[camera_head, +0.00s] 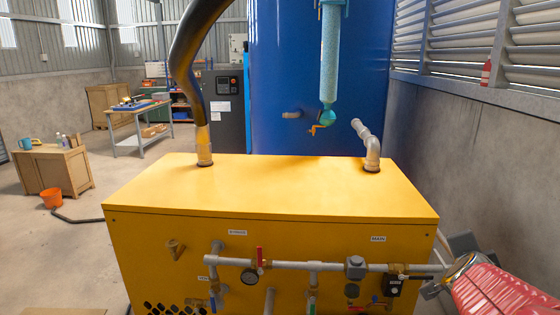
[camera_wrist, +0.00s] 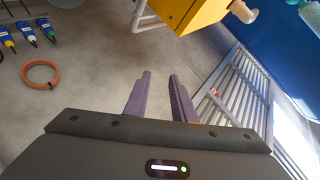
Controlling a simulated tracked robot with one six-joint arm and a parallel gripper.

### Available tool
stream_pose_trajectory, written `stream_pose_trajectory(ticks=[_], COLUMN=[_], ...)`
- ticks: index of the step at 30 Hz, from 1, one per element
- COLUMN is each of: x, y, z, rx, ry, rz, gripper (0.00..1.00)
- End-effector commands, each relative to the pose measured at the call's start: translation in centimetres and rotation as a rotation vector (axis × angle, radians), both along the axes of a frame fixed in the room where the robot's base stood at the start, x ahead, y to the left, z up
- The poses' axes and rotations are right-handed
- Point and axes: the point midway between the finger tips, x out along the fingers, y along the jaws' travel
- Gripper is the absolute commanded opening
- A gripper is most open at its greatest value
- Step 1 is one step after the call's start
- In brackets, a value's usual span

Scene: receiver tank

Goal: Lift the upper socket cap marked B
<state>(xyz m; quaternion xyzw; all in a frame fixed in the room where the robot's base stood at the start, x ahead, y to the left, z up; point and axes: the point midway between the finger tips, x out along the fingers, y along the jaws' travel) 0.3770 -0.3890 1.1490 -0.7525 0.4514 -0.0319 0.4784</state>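I cannot make out any cap marked B in either view. The yellow cabinet (camera_head: 270,195) carries a pipe run (camera_head: 315,266) on its front, with valves, a gauge (camera_head: 249,277) and small labels, one reading MAIN (camera_head: 378,239). A grey square fitting (camera_head: 355,267) sits on this run; I see no letter on it. My gripper (camera_wrist: 160,77) is open and empty in the wrist view, its two purple-grey fingers apart over bare floor. A corner of the yellow cabinet also shows at the top of that view (camera_wrist: 188,12).
The blue tank (camera_head: 270,85) stands behind the cabinet, with a turquoise column (camera_head: 330,55) on it. A louvred wall (camera_head: 480,40) bounds the right. In the wrist view, an orange ring (camera_wrist: 57,68) and several blue tools (camera_wrist: 27,34) are at the left. Floor between is clear.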

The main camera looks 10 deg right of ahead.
Motion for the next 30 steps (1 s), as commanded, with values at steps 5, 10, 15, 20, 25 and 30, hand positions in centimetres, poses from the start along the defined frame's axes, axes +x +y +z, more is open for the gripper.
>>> stream_pose_trajectory(ticks=[5,10,15,20,25,30], x=[4.5,5.5,4.6,2.3,-1.3,-5.2], y=[8.7,16.8,24.1,30.0,34.8,37.9], z=[-1.4,-2.0,-2.9,-3.9,-4.9,-5.9], rx=[0.015,-0.024,-0.084,-0.155,-0.247,-0.344], ry=[0.153,0.296,0.437,0.571,0.718,0.857], rz=[0.291,0.536,0.771,0.977,1.18,1.353], gripper=[0.23,0.23,0.23,0.23,0.23,0.23])
